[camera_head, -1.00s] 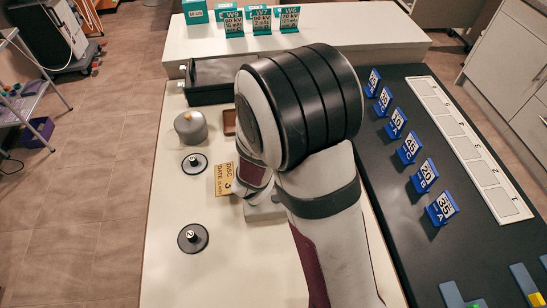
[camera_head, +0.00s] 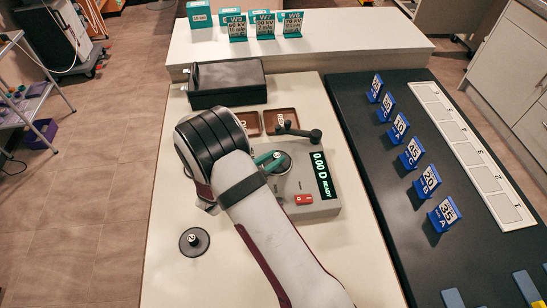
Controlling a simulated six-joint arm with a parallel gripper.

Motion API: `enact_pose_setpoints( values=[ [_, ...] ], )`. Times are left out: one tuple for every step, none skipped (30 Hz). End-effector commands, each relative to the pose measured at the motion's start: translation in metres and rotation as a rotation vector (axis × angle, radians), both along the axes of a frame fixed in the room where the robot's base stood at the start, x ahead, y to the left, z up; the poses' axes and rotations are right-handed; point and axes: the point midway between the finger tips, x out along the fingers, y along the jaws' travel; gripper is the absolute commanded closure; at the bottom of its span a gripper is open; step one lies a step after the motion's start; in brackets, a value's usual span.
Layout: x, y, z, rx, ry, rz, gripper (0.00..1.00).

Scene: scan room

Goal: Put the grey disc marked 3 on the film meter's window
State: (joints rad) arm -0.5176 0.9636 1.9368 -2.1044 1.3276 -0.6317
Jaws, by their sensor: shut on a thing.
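The film meter (camera_head: 318,208) stands mid-table, its display reading 0.00 D READY. My gripper (camera_head: 269,160) shows only as teal fingertips past my arm, at the meter's upper left. It is shut on a grey disc (camera_head: 284,167) over the meter's window area. The disc's mark is not readable, and I cannot tell whether it touches the meter. The window itself is hidden.
A dark lever (camera_head: 298,132) reaches over the meter's back. Teal signs (camera_head: 264,25) stand on the rear shelf. Blue number stands (camera_head: 411,153) line the dark counter.

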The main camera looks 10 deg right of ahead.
Motion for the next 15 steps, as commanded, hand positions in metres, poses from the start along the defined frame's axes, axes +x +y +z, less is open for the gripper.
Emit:
enact_pose_setpoints(
  values=[
    [0.0,-0.0001,-0.0001,0.0,0.0,0.0,1.0],
    [-0.0001,-0.0001,-0.0008,0.0,0.0,0.0,1.0],
    [-0.0001,-0.0001,-0.0021,-0.001,0.001,0.0,1.0],
    [-0.0001,-0.0002,-0.003,-0.001,0.001,0.0,1.0],
    [-0.0001,-0.0002,-0.0035,0.0,0.0,0.0,0.73],
    [0.0,-0.0001,-0.0032,0.0,0.0,0.0,0.66],
    [0.0,-0.0001,-0.003,0.0,0.0,0.0,0.6],
    [0.0,-0.0001,-0.003,0.0,0.0,0.0,0.55],
    [0.0,-0.0001,-0.003,0.0,0.0,0.0,0.48],
    [-0.0001,-0.0002,-0.003,0.0,0.0,0.0,0.45],
    [-0.0001,-0.0002,-0.003,0.0,0.0,0.0,0.45],
    [-0.0001,-0.0002,-0.003,0.0,0.0,0.0,0.45],
    [-0.0001,-0.0002,-0.003,0.0,0.0,0.0,0.45],
    [-0.0001,-0.0002,-0.003,0.0,0.0,0.0,0.45],
    [-0.0001,-0.0002,-0.0029,0.0,0.0,0.0,0.45]
  ],
)
